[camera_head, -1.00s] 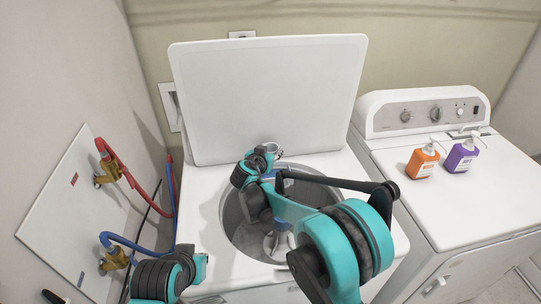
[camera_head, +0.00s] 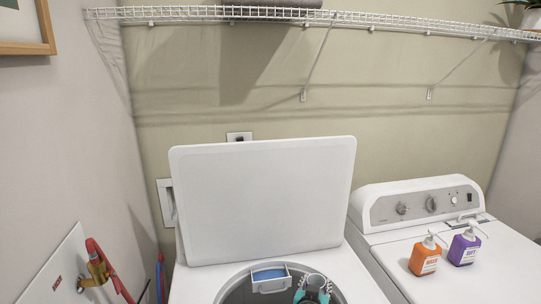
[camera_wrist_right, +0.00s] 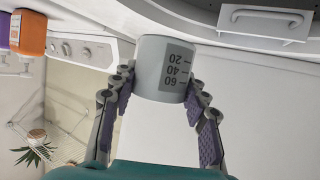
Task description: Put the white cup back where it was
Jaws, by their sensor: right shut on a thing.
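The white cup (camera_wrist_right: 164,62) is a small cylinder with a grey scale marked 20, 40, 60. My right gripper (camera_wrist_right: 160,82) is shut on it, one finger on each side. In the head view the right gripper (camera_head: 313,295) is at the bottom edge, over the washer opening, with the cup (camera_head: 316,280) in it. A white dispenser (camera_head: 270,285) with blue inside sits at the back rim of the opening, just left of the cup. It also shows at the top right of the wrist view (camera_wrist_right: 263,22). My left gripper is out of view.
The washer lid (camera_head: 262,200) stands open behind. To the right, an orange bottle (camera_head: 425,257) and a purple bottle (camera_head: 465,247) stand on the dryer (camera_head: 500,270). A wire shelf (camera_head: 390,24) runs along the wall above. Hoses (camera_head: 100,265) are at lower left.

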